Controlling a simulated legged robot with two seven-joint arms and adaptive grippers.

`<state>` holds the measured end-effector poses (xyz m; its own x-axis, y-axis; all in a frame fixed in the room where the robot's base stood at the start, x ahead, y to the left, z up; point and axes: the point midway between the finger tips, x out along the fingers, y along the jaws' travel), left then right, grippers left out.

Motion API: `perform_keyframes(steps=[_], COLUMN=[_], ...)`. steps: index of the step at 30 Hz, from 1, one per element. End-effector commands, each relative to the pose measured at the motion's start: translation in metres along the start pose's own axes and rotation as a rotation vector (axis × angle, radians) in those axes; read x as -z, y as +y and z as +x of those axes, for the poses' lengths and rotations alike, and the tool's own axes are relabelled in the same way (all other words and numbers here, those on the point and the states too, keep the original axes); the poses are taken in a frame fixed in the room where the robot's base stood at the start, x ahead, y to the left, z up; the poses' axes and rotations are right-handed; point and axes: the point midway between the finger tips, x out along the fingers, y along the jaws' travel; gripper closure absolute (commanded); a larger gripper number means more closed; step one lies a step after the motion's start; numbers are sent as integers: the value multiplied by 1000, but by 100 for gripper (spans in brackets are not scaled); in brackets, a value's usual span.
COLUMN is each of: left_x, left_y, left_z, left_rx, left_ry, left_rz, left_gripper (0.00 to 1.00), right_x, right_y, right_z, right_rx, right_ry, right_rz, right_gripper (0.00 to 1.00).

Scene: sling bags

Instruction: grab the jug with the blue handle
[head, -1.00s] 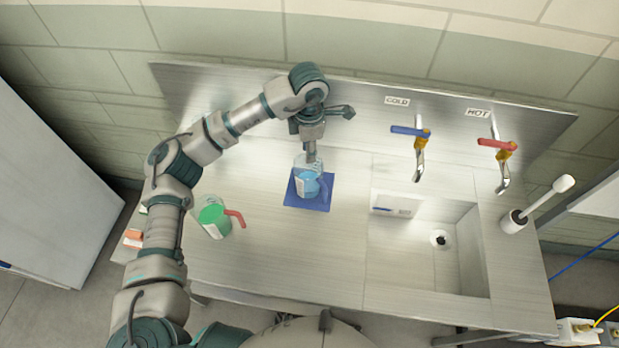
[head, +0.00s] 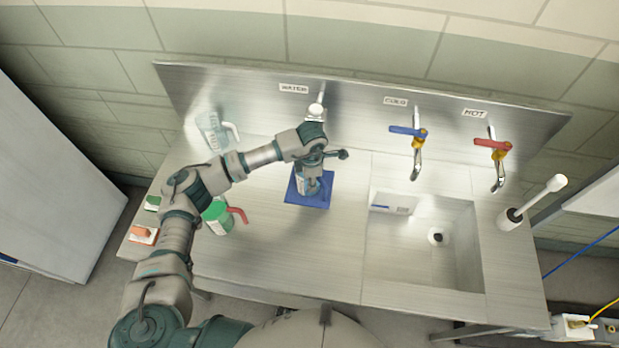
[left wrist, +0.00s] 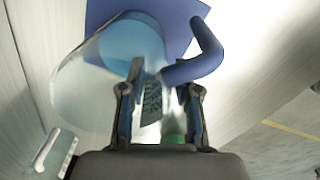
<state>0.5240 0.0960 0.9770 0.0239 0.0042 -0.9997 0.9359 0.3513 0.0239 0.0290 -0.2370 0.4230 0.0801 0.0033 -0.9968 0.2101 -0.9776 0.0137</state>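The jug with the blue handle (head: 303,187), clear with blue contents, stands on a blue mat (head: 324,198) on the steel counter. My left gripper (head: 311,168) is over it and hides much of it. In the left wrist view, the clear jug (left wrist: 88,85) fills the left side, and its blue handle (left wrist: 207,52) curves down at upper right. My fingers (left wrist: 160,92) are spread apart, one in front of the jug and one by the handle's near end. I cannot tell whether they touch it. My right gripper is out of view.
A green jug with a red handle (head: 217,218) stands left of the mat, partly behind my arm. A clear jug with a pale handle (head: 212,130) stands at the back left. The sink (head: 405,250) and taps (head: 420,135) are to the right, with a brush (head: 545,200).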

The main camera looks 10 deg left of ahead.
Motion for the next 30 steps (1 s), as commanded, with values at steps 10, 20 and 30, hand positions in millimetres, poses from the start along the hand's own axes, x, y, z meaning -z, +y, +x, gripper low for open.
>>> perform_keyframes(steps=[10,20,30], left_x=[0,2,0], left_y=[0,1,1], left_z=[12,12,7], left_rx=[-2,0,-2], left_ry=[0,0,0], left_rz=[-1,-2,-2], left_gripper=[71,100,100], right_x=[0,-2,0], right_y=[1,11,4], right_z=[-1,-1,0], right_rx=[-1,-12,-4], right_ry=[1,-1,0], right_rz=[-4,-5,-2], right_gripper=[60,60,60])
